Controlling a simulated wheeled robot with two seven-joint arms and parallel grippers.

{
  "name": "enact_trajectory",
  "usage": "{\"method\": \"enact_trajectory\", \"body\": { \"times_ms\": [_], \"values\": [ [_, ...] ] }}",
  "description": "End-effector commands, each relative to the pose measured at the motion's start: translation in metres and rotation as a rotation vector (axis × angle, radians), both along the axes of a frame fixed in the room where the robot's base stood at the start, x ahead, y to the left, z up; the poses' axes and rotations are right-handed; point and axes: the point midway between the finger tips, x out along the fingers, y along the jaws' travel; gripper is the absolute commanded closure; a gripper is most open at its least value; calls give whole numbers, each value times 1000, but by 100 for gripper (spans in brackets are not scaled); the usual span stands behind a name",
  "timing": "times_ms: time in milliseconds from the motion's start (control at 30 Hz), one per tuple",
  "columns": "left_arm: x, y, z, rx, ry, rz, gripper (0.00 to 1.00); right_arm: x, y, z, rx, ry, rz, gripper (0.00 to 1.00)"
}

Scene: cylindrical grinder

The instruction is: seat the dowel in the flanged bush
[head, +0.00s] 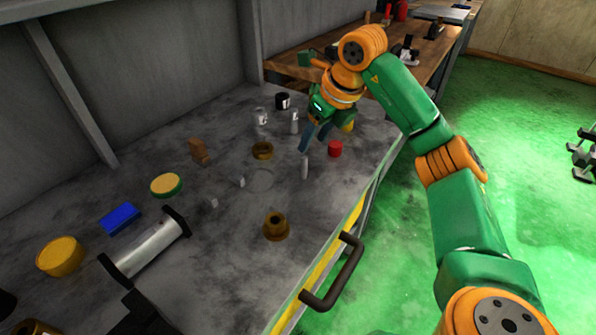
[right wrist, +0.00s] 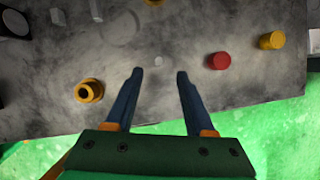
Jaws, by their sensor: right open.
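The dowel (head: 305,168) is a thin pale grey pin standing upright on the grey bench, and its top (right wrist: 158,61) shows in the right wrist view. A brass flanged bush (head: 275,227) with an open hole stands near the bench's front edge; it also shows in the right wrist view (right wrist: 89,90). My right gripper (head: 313,143) is open above the bench near the dowel, pointing down. In the right wrist view its fingers (right wrist: 160,72) are apart, with the dowel's top seen beyond the gap between the tips. My left gripper is not in view.
A second brass ring-like part (head: 262,150) lies farther back. A red cylinder (head: 335,149) and a yellow one (head: 347,127) stand right of the dowel. A flat grey disc (head: 260,180) lies left of it. A black handle (head: 335,275) sticks out at the front edge.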

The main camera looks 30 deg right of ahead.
Motion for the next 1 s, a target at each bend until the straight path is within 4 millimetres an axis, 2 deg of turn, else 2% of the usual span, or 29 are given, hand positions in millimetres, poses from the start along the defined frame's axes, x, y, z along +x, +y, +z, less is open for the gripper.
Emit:
{"method": "enact_trajectory", "body": {
  "times_ms": [333, 433, 600, 667, 800, 833, 1000],
  "values": [
    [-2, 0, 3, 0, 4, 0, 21, 19, 4, -55, 2, 4, 2, 46],
    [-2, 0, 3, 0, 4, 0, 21, 22, 5, -62, 2, 2, 3, 46],
    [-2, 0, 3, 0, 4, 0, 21, 22, 5, -62, 1, 0, 3, 46],
    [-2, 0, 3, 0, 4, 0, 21, 22, 5, -62, 2, 0, 3, 60],
    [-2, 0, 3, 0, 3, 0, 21, 22, 5, -62, 1, 0, 3, 97],
    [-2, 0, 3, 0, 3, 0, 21, 22, 5, -62, 1, 0, 3, 100],
    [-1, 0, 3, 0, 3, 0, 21, 22, 5, -62, 1, -1, 3, 100]
  ]
}}
